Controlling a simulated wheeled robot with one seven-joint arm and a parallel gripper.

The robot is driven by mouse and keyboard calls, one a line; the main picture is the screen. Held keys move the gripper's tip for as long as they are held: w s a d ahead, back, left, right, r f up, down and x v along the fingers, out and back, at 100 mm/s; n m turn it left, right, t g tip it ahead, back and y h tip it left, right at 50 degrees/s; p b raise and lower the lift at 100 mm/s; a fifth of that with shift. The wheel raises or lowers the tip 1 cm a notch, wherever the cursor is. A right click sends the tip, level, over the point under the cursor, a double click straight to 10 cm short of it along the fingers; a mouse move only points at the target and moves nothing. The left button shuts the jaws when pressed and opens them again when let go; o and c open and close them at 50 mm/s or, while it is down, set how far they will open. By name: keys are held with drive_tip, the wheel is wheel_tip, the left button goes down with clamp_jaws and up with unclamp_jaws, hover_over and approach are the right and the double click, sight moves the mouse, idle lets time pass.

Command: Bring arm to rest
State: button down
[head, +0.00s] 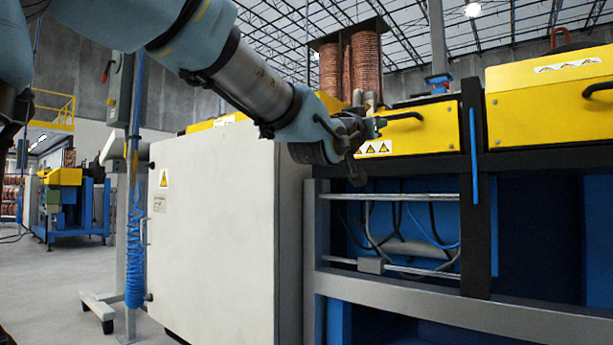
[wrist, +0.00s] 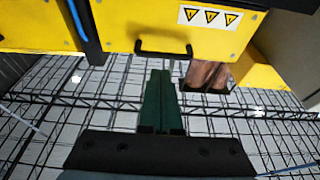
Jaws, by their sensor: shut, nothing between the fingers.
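My gripper (head: 378,124) is at the end of my blue-grey arm, which reaches from the upper left toward the middle of the head view. It is raised in front of the yellow machine cover (head: 420,130), close to its black handle in the picture. Whether it touches the cover cannot be told. In the wrist view my gripper (wrist: 158,74) shows as two dark green fingers lying together with nothing between them. The same yellow cover (wrist: 125,20) and its black handle (wrist: 163,45) appear upside down beyond the fingertips.
A large white cabinet (head: 215,225) stands below my arm. A grey and blue machine frame (head: 400,300) with cables is at the right. Copper coils (head: 366,65) stand behind. A post with a blue coiled hose (head: 134,240) is left of the cabinet. Open floor (head: 50,295) lies far left.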

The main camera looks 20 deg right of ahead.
drive_tip(key=w+a+f+n+y+p, duration=0.2)
drive_tip(key=w+a+f+y, duration=0.2)
drive_tip(key=a+f, duration=0.35)
drive_tip(key=w+a+f+n+g+y+p, duration=0.1)
drive_tip(key=w+a+f+n+y, duration=0.1)
drive_tip(key=w+a+f+y, duration=0.5)
drive_tip(key=w+a+f+n+y+p, duration=0.15)
drive_tip(key=a+f, duration=0.35)
drive_tip(key=f, duration=0.5)
drive_tip(key=s+a+f+n+g+y+p, duration=0.35)
drive_tip(key=a+f, duration=0.65)
drive_tip(key=a, duration=0.4)
drive_tip(key=s+a+f+n+g+y+p, duration=0.2)
drive_tip(key=s+a+f+g, duration=0.4)
drive_tip(key=s+a, duration=0.5)
wheel_tip(320, 180, up, 38)
drive_tip(key=d+p, duration=0.1)
drive_tip(key=p, duration=3.6)
drive_tip(key=shift+s+d+f+m, duration=0.2)
drive_tip(key=shift+s+f+m, duration=0.1)
drive_tip(key=shift+s, duration=0.1)
drive_tip(key=shift+t, duration=0.25)
